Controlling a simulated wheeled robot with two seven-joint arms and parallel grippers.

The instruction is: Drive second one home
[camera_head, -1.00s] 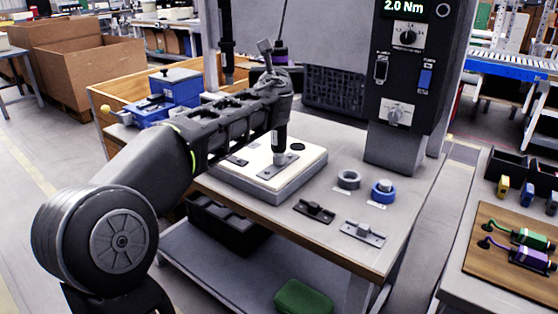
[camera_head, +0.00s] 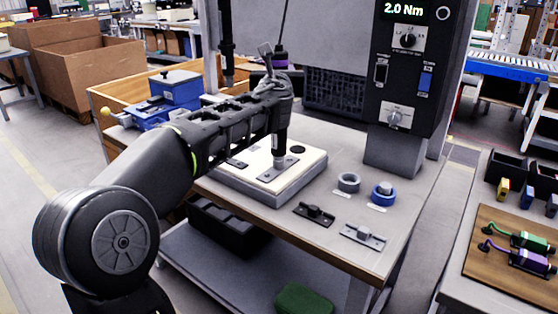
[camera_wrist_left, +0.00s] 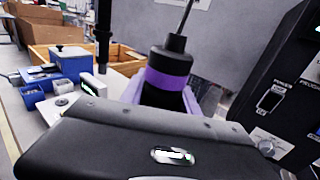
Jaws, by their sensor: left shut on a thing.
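My left gripper (camera_head: 277,84) is shut on a hanging screwdriver with a purple band, which also shows in the left wrist view (camera_wrist_left: 168,80). The screwdriver's dark lower body (camera_head: 280,140) points down, its tip end at a metal plate (camera_head: 278,168) on the white-topped work block (camera_head: 232,182). Whether the tip touches a screw there is too small to tell. The arm hides part of the block. In the left wrist view the gripper's purple-lit fingers close around the tool and its lower end is hidden. My right gripper is not in view.
A control tower (camera_head: 405,80) reading 2.0 Nm stands at the back right. A grey ring (camera_head: 348,182), a blue ring (camera_head: 382,192), a black bracket (camera_head: 314,214) and a grey bracket (camera_head: 362,236) lie on the bench. A blue box (camera_head: 168,97) stands at the left, and another dark tool (camera_head: 225,50) hangs behind.

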